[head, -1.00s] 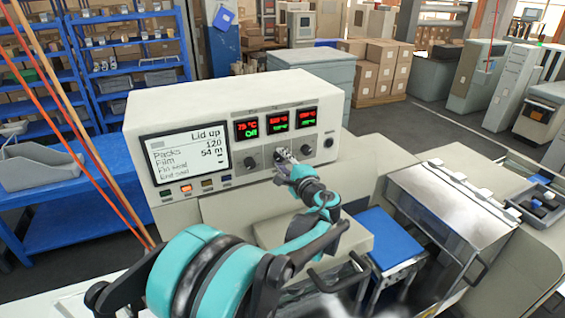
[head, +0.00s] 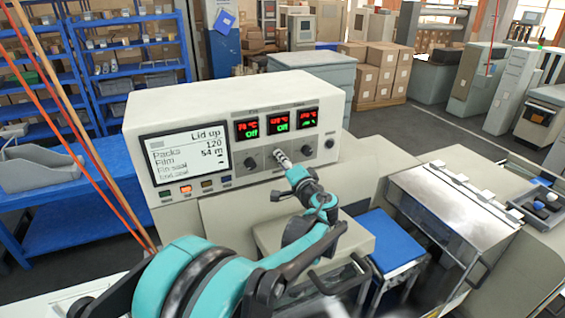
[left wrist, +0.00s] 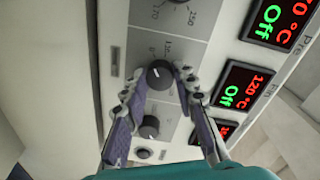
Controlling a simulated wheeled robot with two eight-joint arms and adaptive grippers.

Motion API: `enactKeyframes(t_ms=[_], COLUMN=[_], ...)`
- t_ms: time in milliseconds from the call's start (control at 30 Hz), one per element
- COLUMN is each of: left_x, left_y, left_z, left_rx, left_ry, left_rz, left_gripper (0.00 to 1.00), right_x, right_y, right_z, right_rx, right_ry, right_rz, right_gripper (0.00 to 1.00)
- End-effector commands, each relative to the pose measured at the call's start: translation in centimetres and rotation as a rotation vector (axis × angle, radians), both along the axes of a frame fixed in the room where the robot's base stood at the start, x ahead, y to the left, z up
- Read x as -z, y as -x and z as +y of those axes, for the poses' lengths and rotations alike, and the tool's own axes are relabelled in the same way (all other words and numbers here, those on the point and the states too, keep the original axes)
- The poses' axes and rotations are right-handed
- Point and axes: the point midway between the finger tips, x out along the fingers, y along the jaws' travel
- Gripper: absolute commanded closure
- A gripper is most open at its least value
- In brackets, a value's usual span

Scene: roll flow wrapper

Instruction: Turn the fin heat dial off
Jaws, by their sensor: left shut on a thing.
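The control panel (head: 236,168) has a row of dials under red and green displays. My left gripper (head: 281,157) is at the middle dial, the fin heat dial, and covers it in the head view. In the left wrist view the fin heat dial (left wrist: 160,74) is a round dark knob between the two fingertips of my left gripper (left wrist: 158,84), which is shut on it. The middle display (head: 278,121) reads Off in green; it also shows in the left wrist view (left wrist: 243,87) with 120 °C and Off. My right gripper is not in view.
Another dial (head: 250,163) is left of the gripper and a third (head: 307,152) is to its right, both close by. The left display (head: 247,129) also reads Off. A screen (head: 185,152) reads Lid up.

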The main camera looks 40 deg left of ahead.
Motion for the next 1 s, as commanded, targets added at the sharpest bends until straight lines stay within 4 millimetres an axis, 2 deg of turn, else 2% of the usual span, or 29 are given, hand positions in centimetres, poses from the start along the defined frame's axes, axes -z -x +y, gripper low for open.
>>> enactKeyframes(t_ms=[433,467,500,533,833,1000], left_x=[0.2,0.3,0.2,0.2,0.1,0.0], left_y=[0.1,0.1,0.1,0.1,0.1,0.8], left_z=[0.0,0.0,0.0,0.0,-0.1,-1.6], left_rx=[-0.002,-0.002,-0.002,-0.002,-0.001,0.001], left_ry=[0.010,0.010,0.010,0.010,0.007,0.006], left_rz=[-0.009,-0.009,-0.009,-0.009,-0.008,-0.007], left_gripper=[1.00,0.67,0.57,0.51,0.51,0.51], right_x=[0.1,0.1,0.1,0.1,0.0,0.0], right_y=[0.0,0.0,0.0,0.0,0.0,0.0], right_z=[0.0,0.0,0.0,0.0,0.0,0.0], right_rx=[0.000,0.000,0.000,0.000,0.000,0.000], right_ry=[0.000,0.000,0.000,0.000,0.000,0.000], right_rz=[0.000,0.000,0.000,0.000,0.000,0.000], right_gripper=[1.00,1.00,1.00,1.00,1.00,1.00])
